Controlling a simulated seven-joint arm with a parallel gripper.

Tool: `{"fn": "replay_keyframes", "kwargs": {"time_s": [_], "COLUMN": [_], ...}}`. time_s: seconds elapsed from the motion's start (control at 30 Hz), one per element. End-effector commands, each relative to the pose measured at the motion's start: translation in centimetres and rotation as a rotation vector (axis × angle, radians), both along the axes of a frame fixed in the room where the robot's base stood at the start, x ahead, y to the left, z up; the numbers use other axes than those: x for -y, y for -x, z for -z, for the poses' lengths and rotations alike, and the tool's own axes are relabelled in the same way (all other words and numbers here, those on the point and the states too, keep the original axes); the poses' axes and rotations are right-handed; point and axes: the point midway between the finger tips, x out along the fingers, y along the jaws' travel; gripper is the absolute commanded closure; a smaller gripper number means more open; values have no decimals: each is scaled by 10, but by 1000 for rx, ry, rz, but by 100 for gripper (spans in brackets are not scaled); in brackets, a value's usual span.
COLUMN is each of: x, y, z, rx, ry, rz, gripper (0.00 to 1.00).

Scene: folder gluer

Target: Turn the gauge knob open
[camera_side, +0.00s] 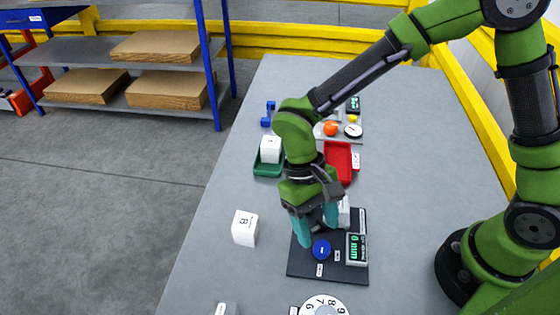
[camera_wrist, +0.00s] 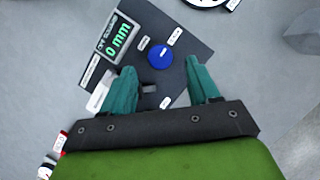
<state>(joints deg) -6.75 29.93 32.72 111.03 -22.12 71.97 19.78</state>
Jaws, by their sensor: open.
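The gauge is a dark plate (camera_side: 300,264) with a round blue knob (camera_side: 321,249) and a small display (camera_side: 356,249) that reads 0 mm in green. The knob has a short pale mark on top. In the wrist view the knob (camera_wrist: 160,56) sits just beyond and between the fingertips, and the display (camera_wrist: 118,38) is to its left. Small white labels lie around the knob, too small to read. My gripper (camera_side: 317,226) is open, its teal fingers pointing down over the plate beside the knob. Nothing is between the fingers (camera_wrist: 163,82), and they look apart from the knob.
A white block (camera_side: 245,229) stands left of the plate. A white dial (camera_side: 323,307) lies at the near edge. A green tray (camera_side: 264,171) with a white cube (camera_side: 271,149) and a red tray (camera_side: 338,158) are behind my gripper. An orange knob (camera_side: 330,128) is farther back. The right tabletop is clear.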

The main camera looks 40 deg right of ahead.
Motion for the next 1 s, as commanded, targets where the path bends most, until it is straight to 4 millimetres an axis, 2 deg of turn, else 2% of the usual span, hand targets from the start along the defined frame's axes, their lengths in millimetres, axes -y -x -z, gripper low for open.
{"fn": "replay_keyframes", "kwargs": {"time_s": [0.1,0.23,0.63,1.0], "x": [0,0,0,0], "y": [9,14,16,16], "z": [19,32,39,38], "rx": [-3,-2,1,1], "ry": [1,1,-1,-1], "rz": [-1,-1,-1,-1], "gripper": [40,40,40,95]}}
